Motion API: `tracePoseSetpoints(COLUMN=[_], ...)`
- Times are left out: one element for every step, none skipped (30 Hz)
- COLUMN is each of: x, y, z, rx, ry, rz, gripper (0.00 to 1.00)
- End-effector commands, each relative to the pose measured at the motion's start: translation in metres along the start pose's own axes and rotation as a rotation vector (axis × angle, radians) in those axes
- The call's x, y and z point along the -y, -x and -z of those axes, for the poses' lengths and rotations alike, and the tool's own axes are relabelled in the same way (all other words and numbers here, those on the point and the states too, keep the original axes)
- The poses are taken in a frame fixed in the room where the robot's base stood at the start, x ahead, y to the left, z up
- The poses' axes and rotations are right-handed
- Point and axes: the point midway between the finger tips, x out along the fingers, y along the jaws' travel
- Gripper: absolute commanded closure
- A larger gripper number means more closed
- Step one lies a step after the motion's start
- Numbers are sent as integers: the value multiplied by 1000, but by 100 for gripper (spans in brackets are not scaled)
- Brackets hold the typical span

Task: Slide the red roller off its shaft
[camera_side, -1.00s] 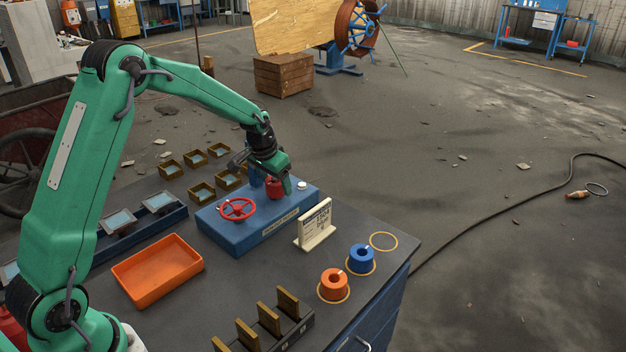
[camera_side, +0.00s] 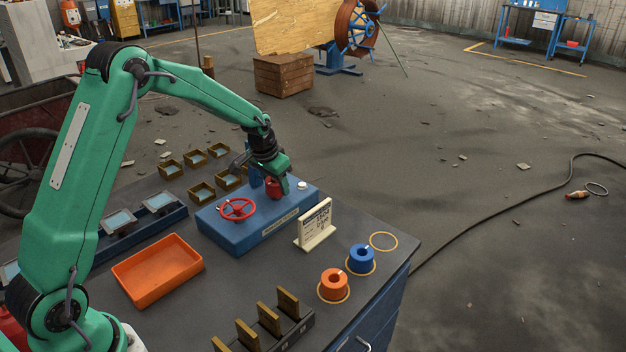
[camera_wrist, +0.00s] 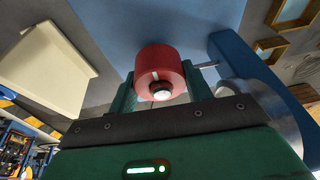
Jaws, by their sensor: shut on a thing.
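The red roller (camera_side: 274,189) is at the far right part of the blue fixture (camera_side: 236,236), beside its upright blue post (camera_side: 256,177). My gripper (camera_side: 277,178) is over it from above, shut on it. In the wrist view the red roller (camera_wrist: 160,60) sits between my two green fingers, with a pale mark and a round dark and light end facing the camera. A thin grey shaft (camera_wrist: 207,65) runs from the blue post toward the roller. My right finger hides where they meet, so I cannot tell whether the roller is still around the shaft.
A red handwheel (camera_side: 237,209) is on the fixture's left part. A white sign (camera_side: 315,226) stands in front of it on the right. An orange tray (camera_side: 157,271) lies front left. Orange (camera_side: 333,283) and blue (camera_side: 361,258) spools sit at the right.

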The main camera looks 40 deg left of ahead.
Motion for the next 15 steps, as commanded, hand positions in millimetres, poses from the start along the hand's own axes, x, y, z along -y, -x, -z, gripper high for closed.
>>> tracePoseSetpoints(x=[1, 1, 1, 1, 1, 2, 2, 2, 2, 2, 2, 2, 2, 2, 3], y=[0, 0, 1, 1, 2, 2, 3, 4, 5, 6, 7, 8, 9, 10, 11], z=[0, 0, 0, 0, 1, 1, 1, 1, 2, 2, 2, 3, 3, 3, 4], rx=[-1, -1, -1, -1, -1, -1, -1, -1, -1, -1, -1, -2, -2, -2, -3], ry=[1, 2, 2, 2, 2, 2, 2, 2, 2, 2, 2, 2, 2, 3, 3], rz=[1, 1, 1, 1, 1, 1, 1, 1, 1, 1, 1, 1, 1, 1, 1], gripper=[74, 74, 74, 74, 74, 74, 74, 74, 74, 74, 74, 74, 74, 74, 74])
